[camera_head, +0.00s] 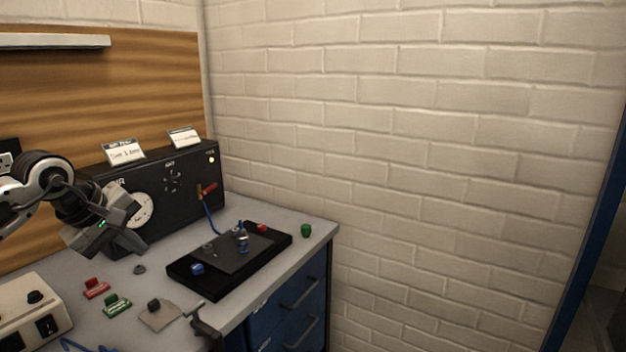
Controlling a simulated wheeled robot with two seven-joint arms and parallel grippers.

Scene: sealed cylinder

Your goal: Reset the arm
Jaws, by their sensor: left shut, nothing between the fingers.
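My left gripper (136,250) comes in from the left on a silver and black arm. It is shut and empty, held in front of the black box with a white dial (193,205). Its fingers point down and to the right, and it hides part of the box. My right gripper does not show.
A black tray (187,285) holds a dark plate with small blue and red parts. A green knob (306,230) stands near the bench's right corner. Red (96,289) and green (117,305) pieces and a beige device (32,312) are at front left. White brick wall lies beyond the bench.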

